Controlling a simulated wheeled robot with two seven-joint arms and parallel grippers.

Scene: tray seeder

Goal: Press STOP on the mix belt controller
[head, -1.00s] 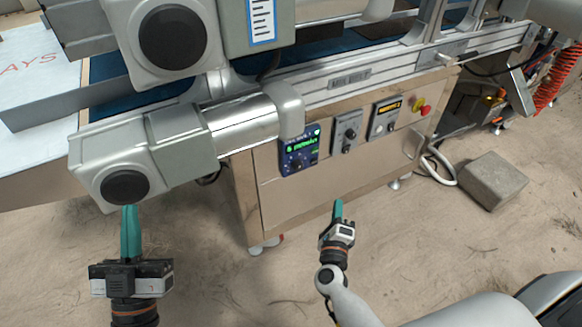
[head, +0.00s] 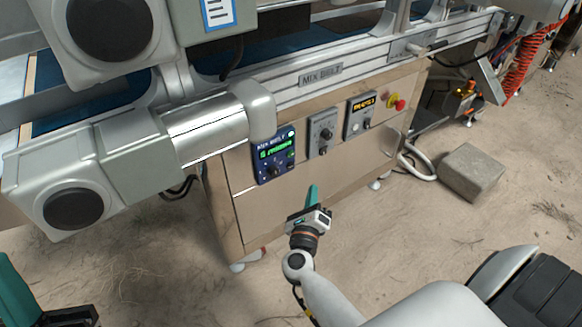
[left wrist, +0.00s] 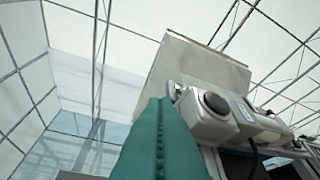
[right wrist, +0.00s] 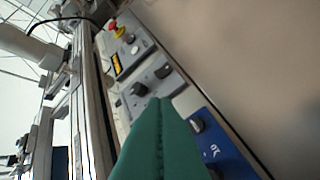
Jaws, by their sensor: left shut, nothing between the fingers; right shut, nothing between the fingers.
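The mix belt controller (head: 273,158) is a blue panel with a lit green display, a dark knob and small buttons, on the front of the wooden cabinet below the "MIX BELT" plate (head: 321,75). In the right wrist view the blue panel (right wrist: 222,160) shows partly, behind the fingers. My right gripper (head: 312,194) is shut and empty, in front of the cabinet, below and right of the blue panel, apart from it. My left gripper (head: 10,275) is at the lower left, partly cut off; its teal fingers (left wrist: 160,140) are shut and empty in the left wrist view.
Right of the blue panel are a grey panel with knobs (head: 322,133), a panel with an amber display (head: 360,114) and a red stop button (head: 400,104). A motor and grey pipe (head: 205,130) jut out at left. A stone block (head: 472,172) lies on the sand.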

